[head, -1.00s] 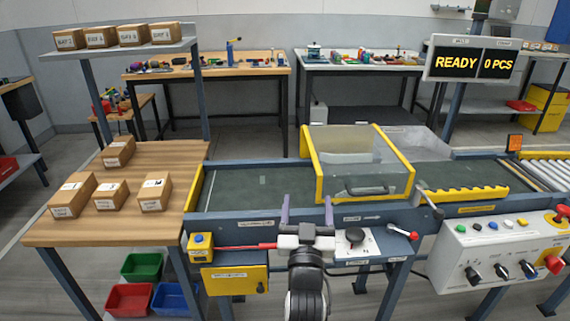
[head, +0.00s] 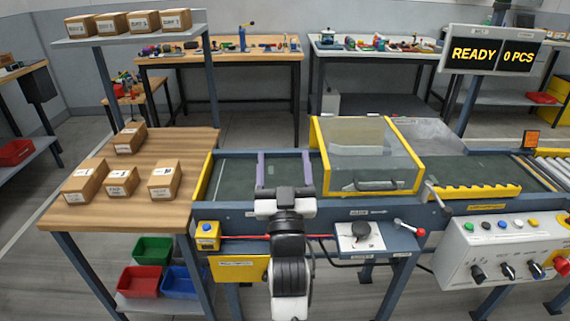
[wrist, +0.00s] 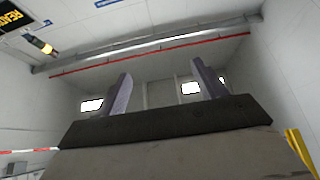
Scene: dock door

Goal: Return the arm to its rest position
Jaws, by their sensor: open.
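My gripper (head: 284,172) is in the lower middle of the head view, in front of the conveyor (head: 238,176). Its two purple fingers point up and stand well apart, with nothing between them. In the wrist view, the open fingers (wrist: 158,92) point toward the upper wall and ceiling, and the space between them is empty. My arm rises from the bottom of the head view and hides part of the conveyor's front rail.
A clear yellow-framed guard (head: 367,158) stands right of my gripper. A wooden table (head: 190,142) with several cartons is at left. A control box (head: 505,245) is at right. A knob panel (head: 360,237) and a red-tipped lever (head: 410,227) sit on the conveyor's front.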

